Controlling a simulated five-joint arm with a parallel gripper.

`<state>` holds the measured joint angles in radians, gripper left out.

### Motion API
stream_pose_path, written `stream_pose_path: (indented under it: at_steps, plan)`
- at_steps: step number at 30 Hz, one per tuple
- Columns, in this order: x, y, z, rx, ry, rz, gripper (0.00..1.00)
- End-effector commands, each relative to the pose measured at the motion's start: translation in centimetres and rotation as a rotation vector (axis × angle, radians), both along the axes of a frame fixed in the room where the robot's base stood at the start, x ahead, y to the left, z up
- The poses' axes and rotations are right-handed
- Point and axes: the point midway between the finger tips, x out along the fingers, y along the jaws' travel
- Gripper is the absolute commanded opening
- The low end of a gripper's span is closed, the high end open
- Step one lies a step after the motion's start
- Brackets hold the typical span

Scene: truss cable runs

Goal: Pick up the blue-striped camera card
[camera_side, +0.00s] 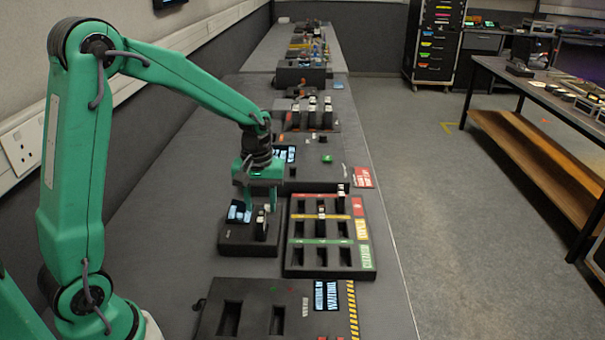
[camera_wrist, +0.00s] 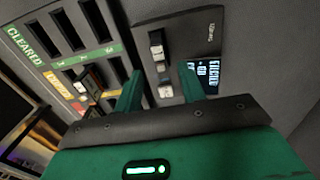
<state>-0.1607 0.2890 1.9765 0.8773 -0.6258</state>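A dark card with a pale top (camera_side: 262,222) stands upright in a black dock (camera_side: 235,248) with a small lit screen. It also shows in the wrist view (camera_wrist: 157,50). I cannot make out a blue stripe on it. My gripper (camera_side: 261,204) is over the dock, pointing down. In the wrist view its two green fingers (camera_wrist: 160,72) are apart, with the card between or just beyond their tips. No contact shows. The dock's screen (camera_wrist: 204,74) is partly behind the right finger.
A slotted tray (camera_side: 328,272) with red, yellow and green bands sits right of the dock, with cards in its upper and middle rows. A device with empty slots (camera_side: 280,308) lies nearest the camera. More docks with cards (camera_side: 310,118) stand behind.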

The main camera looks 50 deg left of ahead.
Motion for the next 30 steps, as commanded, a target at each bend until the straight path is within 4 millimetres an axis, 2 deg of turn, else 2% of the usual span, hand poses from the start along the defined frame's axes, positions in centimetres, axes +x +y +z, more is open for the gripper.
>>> stream_pose_path:
  at_steps: [11, 23, 30]
  plan:
    - [-0.1, 0.0, -1.0, 0.0, 0.0, -0.001, 0.4]
    - [-0.4, -0.1, -5.2, 0.0, 0.003, -0.001, 0.4]
    - [-0.3, -0.1, -5.7, 0.0, -0.001, -0.001, 0.4]
